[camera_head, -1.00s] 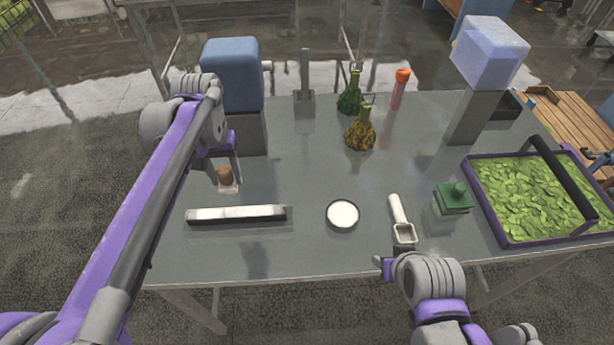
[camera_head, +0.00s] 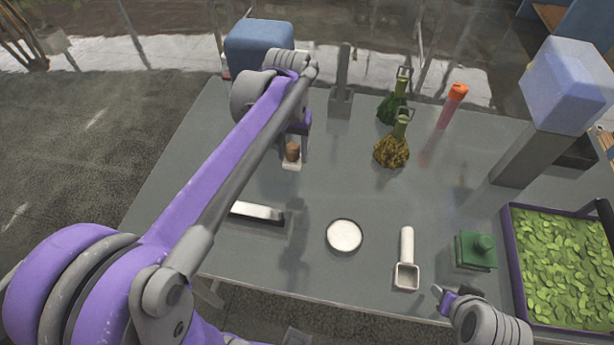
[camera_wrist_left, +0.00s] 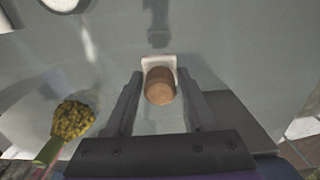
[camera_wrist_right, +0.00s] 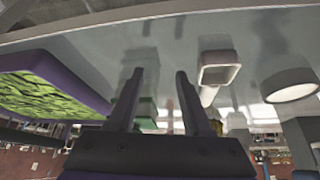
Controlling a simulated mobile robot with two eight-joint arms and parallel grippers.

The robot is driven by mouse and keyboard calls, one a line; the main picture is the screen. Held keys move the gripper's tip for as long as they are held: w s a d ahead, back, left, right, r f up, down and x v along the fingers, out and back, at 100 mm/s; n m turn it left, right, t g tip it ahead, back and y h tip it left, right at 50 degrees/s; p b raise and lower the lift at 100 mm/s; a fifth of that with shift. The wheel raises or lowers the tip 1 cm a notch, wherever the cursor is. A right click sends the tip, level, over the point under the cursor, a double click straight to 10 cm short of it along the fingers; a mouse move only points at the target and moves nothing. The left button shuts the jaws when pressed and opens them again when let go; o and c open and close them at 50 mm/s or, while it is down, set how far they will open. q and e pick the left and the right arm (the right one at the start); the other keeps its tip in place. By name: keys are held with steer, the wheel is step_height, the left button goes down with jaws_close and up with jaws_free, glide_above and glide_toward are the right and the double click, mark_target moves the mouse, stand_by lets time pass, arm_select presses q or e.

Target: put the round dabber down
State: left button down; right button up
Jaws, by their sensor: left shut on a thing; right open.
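The dabber (camera_head: 292,152) has a round brown top and a pale, squarish base. My left gripper (camera_head: 296,140) is shut on it, over the left half of the grey table. In the left wrist view the dabber (camera_wrist_left: 160,88) sits between the two fingers (camera_wrist_left: 160,95), its base partly hidden behind the brown top. I cannot tell how far its base is above the table. My right gripper (camera_head: 441,293) is open and empty near the front edge; its parted fingers (camera_wrist_right: 159,78) show in the right wrist view.
A long pale bar (camera_head: 257,211), a white round dish (camera_head: 344,235), a white scoop (camera_head: 407,265) and a green lidded box (camera_head: 475,252) stand along the front. The table's middle is clear.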

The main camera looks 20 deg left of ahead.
mark_target(292, 164)
arm_select(q)
step_height(292, 164, down, 4)
steer(key=shift+a+f, duration=0.1)
steer(key=shift+f, duration=0.15)
arm_select(e)
steer(key=shift+a+f, duration=0.1)
steer(key=shift+f, duration=0.05)
arm_select(q)
steer(key=shift+s+f, duration=0.2)
steer(key=shift+f, duration=0.1)
arm_select(e)
steer(key=shift+s, duration=0.25)
arm_select(q)
steer(key=shift+f, duration=0.35)
steer(key=f, duration=0.3)
steer(key=shift+w+f, duration=0.2)
steer(key=shift+f, duration=0.1)
arm_select(e)
steer(key=shift+w+f, duration=0.15)
steer(key=shift+f, duration=0.05)
arm_select(q)
steer(key=shift+s, duration=0.1)
steer(key=shift+f+b, duration=0.15)
steer(key=shift+b, duration=0.15)
